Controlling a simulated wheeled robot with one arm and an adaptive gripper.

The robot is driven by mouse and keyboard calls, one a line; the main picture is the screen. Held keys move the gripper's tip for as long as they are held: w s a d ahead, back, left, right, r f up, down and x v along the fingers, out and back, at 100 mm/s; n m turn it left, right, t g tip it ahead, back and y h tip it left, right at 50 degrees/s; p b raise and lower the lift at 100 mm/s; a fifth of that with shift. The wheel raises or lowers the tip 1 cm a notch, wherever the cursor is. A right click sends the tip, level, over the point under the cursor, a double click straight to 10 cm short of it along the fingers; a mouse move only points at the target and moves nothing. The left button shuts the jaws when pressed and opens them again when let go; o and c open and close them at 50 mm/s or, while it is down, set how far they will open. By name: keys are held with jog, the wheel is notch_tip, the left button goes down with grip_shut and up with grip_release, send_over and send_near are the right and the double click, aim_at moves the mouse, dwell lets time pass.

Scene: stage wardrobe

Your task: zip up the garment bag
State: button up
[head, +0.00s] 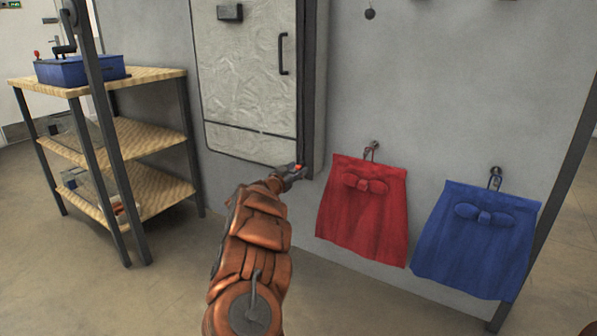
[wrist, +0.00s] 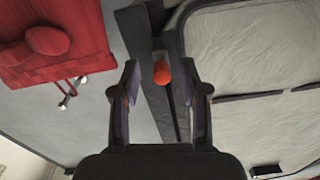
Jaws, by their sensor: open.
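The garment bag (head: 245,75) is a pale, wrinkled panel with a dark border on the grey wall; its pale face also shows at the right of the wrist view (wrist: 255,55). A dark strip (head: 309,80) runs down its right edge. A small orange-red pull (wrist: 161,72) sits on this strip, and shows near the bag's lower right corner in the head view (head: 299,167). My gripper (head: 295,172) is at the pull. In the wrist view the open fingers stand on either side of the pull, with a gap at each side.
A red skirt (head: 362,215) and a blue skirt (head: 475,245) hang on hooks to the right of my gripper. A shelf unit (head: 155,140) with a blue box (head: 80,70) stands at the left. A dark handle (head: 282,54) is on the bag's face.

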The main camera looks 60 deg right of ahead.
jog(key=shift+w+d, duration=0.1)
jog(key=shift+d, duration=0.75)
jog(key=shift+c, duration=0.2)
grip_shut()
